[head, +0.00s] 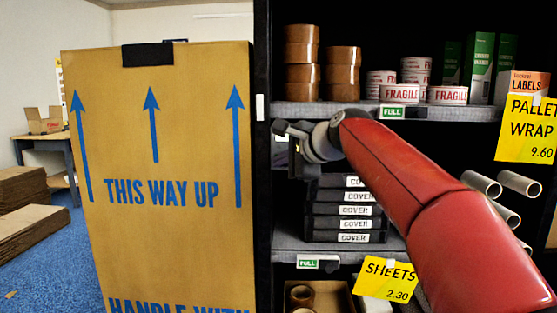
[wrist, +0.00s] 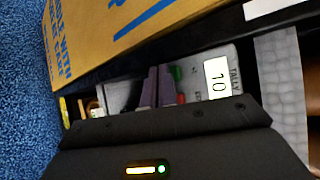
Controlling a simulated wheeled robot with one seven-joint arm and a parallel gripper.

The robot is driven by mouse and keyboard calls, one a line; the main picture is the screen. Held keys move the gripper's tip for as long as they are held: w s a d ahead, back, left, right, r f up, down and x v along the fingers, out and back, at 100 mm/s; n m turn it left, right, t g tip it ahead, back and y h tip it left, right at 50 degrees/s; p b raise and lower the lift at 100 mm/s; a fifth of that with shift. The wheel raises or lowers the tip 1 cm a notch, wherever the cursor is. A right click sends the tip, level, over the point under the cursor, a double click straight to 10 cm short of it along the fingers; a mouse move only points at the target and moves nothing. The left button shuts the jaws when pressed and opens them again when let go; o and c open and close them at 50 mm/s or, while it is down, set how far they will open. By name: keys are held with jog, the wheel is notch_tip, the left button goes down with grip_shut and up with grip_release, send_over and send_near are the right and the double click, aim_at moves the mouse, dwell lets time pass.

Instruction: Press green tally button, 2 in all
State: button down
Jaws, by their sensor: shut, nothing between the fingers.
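The tally counter (wrist: 226,58) is a light grey box in the wrist view, with a lit display (wrist: 217,79) that appears to read 10, turned sideways. Its green button (wrist: 177,72) shows just right of my gripper's fingertips (wrist: 160,72), partly covered by them. A red button (wrist: 181,98) sits below the green one in the picture. My fingers are together and empty; I cannot tell whether they touch the green button. In the head view my gripper (head: 300,160) is by the left post of the shelf rack, and the counter is not clearly visible there.
A tall carton (head: 160,240) stands close on the left of the rack. The shelf (head: 350,109) above holds tape rolls and small boxes. Black COVER boxes (head: 345,223) are stacked on the shelf below. Cardboard tubes (head: 500,190) stick out at the right.

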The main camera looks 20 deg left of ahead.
jog(key=shift+w+a+p, duration=0.1)
jog(key=shift+w+p, duration=0.35)
dwell(0.4)
jog(key=shift+s, duration=0.1)
jog(key=shift+s+d+b, duration=0.2)
jog(key=shift+s+b, duration=0.25)
jog(key=shift+s, duration=0.3)
jog(key=shift+s+d+b, duration=0.2)
jog(key=shift+s+b, duration=0.15)
jog(key=shift+s, duration=0.45)
jog(key=shift+s+d+b, duration=0.2)
jog(key=shift+s+b, duration=0.15)
jog(key=shift+s, duration=0.5)
jog(key=shift+s+d+b, duration=0.2)
jog(key=shift+s+b, duration=0.15)
jog(key=shift+s, duration=0.45)
jog(key=s+d+f+n+g+h+p, duration=0.1)
jog(key=s+d+f+n+h, duration=0.4)
jog(key=s+d+f, duration=0.8)
jog(key=s+d+f+n+g+h+p, duration=0.1)
jog(key=s+d+f+n+h, duration=0.4)
jog(key=s+d+f, duration=0.8)
jog(key=d+f+n, duration=0.1)
jog(key=d+f, duration=0.1)
jog(key=d, duration=0.4)
jog(key=shift+s+d+f, duration=0.15)
jog(key=shift+s+d, duration=0.05)
jog(key=shift+d, duration=0.15)
